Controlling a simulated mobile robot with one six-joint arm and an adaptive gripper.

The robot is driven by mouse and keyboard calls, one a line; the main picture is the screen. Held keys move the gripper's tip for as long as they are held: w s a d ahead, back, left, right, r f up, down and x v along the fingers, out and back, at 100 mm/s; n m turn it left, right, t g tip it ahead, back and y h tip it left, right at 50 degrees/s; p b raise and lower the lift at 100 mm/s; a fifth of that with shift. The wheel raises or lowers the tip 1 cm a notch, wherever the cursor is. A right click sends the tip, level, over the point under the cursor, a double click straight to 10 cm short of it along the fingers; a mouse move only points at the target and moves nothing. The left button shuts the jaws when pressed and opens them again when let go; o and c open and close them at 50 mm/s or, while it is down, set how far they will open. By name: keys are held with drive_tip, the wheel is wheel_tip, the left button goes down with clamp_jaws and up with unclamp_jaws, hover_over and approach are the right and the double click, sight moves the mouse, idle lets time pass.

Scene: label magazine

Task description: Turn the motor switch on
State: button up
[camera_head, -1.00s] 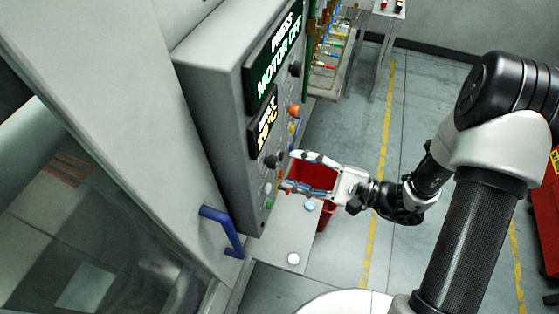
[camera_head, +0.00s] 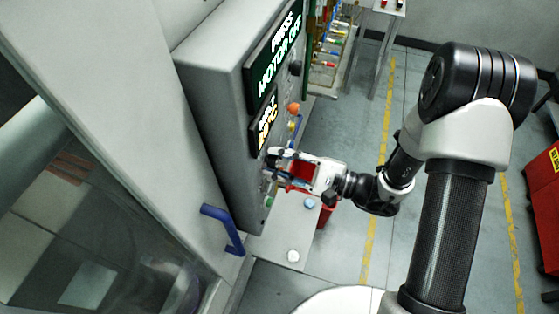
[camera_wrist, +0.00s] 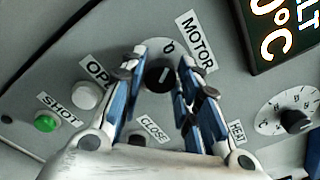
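The motor switch (camera_wrist: 160,77) is a round black knob with a pale pointer line, beside the MOTOR label (camera_wrist: 197,42) in the wrist view. A "0" mark sits just above it and the line points roughly that way. My gripper (camera_wrist: 161,72) has one finger on each side of the knob, with narrow gaps; I cannot tell whether either finger touches it. In the head view my gripper (camera_head: 273,164) is at the panel face and hides the knob. The upper display (camera_head: 279,62) reads PRESS MOTOR OFF.
In the wrist view, a white OPEN button (camera_wrist: 88,95), a green SHOT button (camera_wrist: 46,122) and a black HEAT dial (camera_wrist: 295,121) surround the switch. The CLOSE label (camera_wrist: 153,128) lies between my fingers. In the head view, an orange button (camera_head: 293,108) is above my gripper.

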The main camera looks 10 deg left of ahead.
drive_tip(key=c, duration=0.5)
drive_tip(key=shift+c, duration=0.2)
drive_tip(key=m+p, duration=0.4)
drive_tip(key=m, duration=0.9)
drive_tip(key=shift+r+m+g, duration=0.1)
drive_tip(key=shift+m+g, duration=0.2)
idle(0.4)
drive_tip(key=o, duration=1.1)
